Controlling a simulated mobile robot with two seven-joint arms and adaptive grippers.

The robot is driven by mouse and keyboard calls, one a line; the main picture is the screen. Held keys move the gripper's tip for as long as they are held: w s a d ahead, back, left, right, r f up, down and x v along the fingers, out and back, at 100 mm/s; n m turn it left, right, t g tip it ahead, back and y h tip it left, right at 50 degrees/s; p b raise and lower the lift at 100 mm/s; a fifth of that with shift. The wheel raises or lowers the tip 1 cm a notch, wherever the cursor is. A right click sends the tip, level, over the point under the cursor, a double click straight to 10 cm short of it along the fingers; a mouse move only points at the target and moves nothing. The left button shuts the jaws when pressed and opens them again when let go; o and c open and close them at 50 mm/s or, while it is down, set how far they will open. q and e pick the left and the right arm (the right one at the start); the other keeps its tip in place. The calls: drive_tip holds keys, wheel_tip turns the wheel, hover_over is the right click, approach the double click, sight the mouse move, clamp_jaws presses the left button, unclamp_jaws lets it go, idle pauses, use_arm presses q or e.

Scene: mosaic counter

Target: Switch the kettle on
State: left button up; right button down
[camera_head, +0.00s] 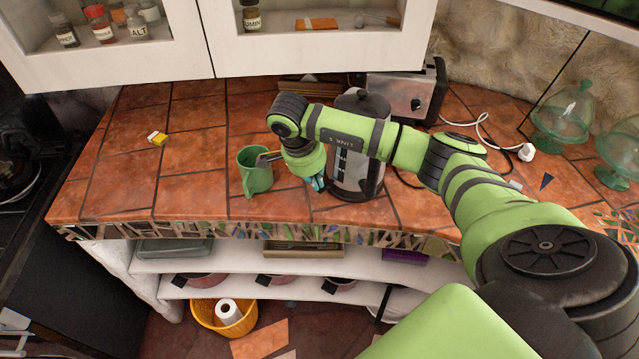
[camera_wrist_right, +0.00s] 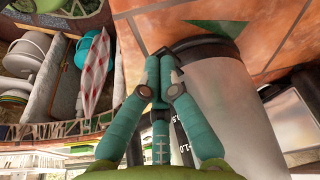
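The kettle (camera_head: 362,182) stands upright on the tiled counter, with a silver body, a dark lid and dark trim. My right forearm crosses in front of its upper part and hides some of it. My right gripper (camera_head: 318,183) is low at the kettle's left side. In the right wrist view the kettle (camera_wrist_right: 235,105) fills the right, appearing upside down with its dark base at the top. The teal fingers (camera_wrist_right: 161,68) are drawn together, with nothing seen between them, beside the base. A small dark part shows by the fingertips; contact is unclear. My left gripper is not in view.
A green mug (camera_head: 255,172) stands left of the gripper, near the counter's front edge. A toaster (camera_head: 405,95) is behind the kettle. A white cable and plug (camera_head: 525,153) and glass domes (camera_head: 565,115) lie right. The left counter is mostly clear around a small yellow item (camera_head: 157,138).

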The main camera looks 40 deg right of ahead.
drive_tip(key=shift+a+b+x, duration=0.25)
drive_tip(key=shift+b+x, duration=0.75)
drive_tip(key=shift+a, duration=0.1)
drive_tip(key=shift+a+r, duration=0.15)
drive_tip(key=shift+a, duration=0.15)
drive_tip(key=shift+w+a+r+p, duration=0.1)
drive_tip(key=shift+a+r+p, duration=0.1)
drive_tip(key=shift+a, duration=0.35)
drive_tip(key=shift+a+r+p, duration=0.1)
drive_tip(key=shift+a+r, duration=0.1)
drive_tip(key=shift+a, duration=0.4)
